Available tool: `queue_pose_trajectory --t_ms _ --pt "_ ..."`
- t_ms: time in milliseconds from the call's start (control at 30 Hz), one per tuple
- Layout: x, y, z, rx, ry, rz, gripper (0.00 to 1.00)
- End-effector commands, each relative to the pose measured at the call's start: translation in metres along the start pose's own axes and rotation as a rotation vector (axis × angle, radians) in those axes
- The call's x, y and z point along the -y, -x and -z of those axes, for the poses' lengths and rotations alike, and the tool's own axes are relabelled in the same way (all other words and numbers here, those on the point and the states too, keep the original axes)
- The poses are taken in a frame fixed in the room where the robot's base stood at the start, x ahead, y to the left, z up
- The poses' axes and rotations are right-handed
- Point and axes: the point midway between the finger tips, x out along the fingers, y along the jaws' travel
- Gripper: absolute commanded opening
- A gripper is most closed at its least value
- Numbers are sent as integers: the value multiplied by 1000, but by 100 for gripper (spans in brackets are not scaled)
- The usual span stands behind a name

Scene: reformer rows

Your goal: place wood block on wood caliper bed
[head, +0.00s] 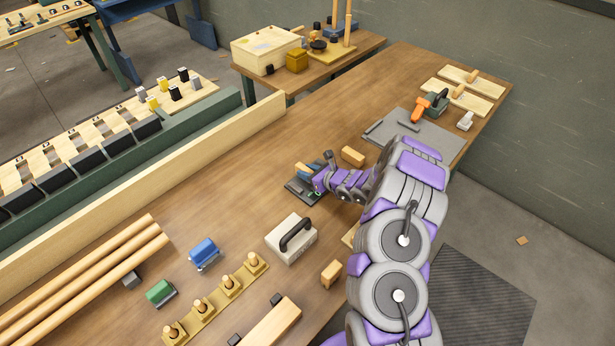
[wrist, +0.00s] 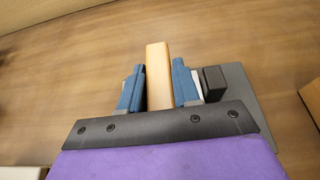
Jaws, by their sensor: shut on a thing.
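My gripper (head: 311,170) is at the middle of the workbench, in front of my purple and grey arm. In the wrist view its two blue fingers (wrist: 158,88) are shut on a long, pale wood block (wrist: 158,62), one finger on each side.
Loose wood blocks lie behind the gripper (head: 352,156) and nearer the front (head: 331,273). A white box with a black handle (head: 291,240) stands just in front. Blue (head: 204,252) and green (head: 160,292) pieces lie left. A grey mat (head: 400,133) lies behind right.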

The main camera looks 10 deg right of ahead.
Motion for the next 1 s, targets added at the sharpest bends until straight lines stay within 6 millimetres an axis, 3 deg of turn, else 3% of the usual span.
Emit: queue_pose_trajectory --t_ms 100,433,467,567,867,1000 --pt "-1 -7 16 -4 1 -1 0" --pt "-1 -8 19 -2 0 -1 0" --pt "-1 -8 19 -2 0 -1 32" --pt "0 -7 19 -1 0 -1 42" --pt "-1 -6 16 -2 0 -1 42" --pt "-1 8 16 -2 -2 1 42"
